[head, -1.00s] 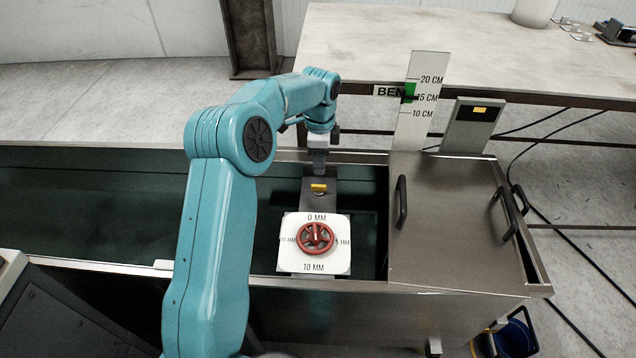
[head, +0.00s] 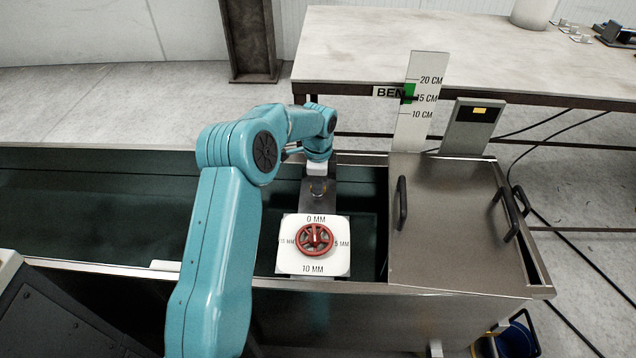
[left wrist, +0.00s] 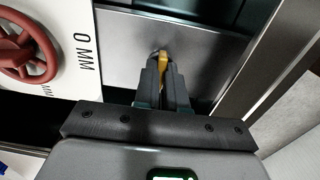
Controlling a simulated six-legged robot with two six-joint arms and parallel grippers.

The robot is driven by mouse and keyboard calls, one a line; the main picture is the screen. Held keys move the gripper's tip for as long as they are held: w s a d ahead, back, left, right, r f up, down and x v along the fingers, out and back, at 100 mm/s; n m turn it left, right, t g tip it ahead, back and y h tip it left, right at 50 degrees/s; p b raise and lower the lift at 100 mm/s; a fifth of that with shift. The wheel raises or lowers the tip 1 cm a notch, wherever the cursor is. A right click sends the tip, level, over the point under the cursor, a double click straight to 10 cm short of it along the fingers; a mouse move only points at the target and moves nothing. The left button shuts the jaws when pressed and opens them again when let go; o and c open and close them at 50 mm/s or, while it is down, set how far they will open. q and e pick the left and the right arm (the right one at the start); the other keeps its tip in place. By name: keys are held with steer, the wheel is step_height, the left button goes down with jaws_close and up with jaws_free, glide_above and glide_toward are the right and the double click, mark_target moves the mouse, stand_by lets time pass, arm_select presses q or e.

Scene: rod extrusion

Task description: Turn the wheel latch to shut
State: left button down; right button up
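A small yellow handle on a grey metal plate (head: 306,204), apparently the latch, is mostly hidden by my left gripper (head: 318,187) in the head view. In the left wrist view the yellow handle (left wrist: 164,60) shows between the fingertips of my left gripper (left wrist: 162,68). The fingers are close together, one on each side of it; I cannot tell whether they press on it. A red spoked wheel (head: 314,240) sits on a white dial plate (head: 340,262) in front of the handle. The red wheel (left wrist: 25,50) is at the left wrist view's left edge. My right gripper is not in view.
The dark open trough (head: 90,205) extends left. A metal cover with black handles (head: 450,220) lies right of the dial. An upright white scale board (head: 423,75) and a grey box (head: 470,125) stand behind the cover. A table (head: 440,50) stands at the back.

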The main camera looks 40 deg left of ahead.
arm_select(q)
steer(key=shift+n, duration=0.3)
steer(key=n, duration=0.3)
steer(key=shift+n, duration=0.3)
steer(key=n, duration=0.4)
steer(key=shift+p, duration=0.35)
steer(key=n, duration=0.9)
steer(key=shift+n, duration=0.3)
steer(key=c, duration=1.2)
jaws_free()
steer(key=shift+r, duration=0.1)
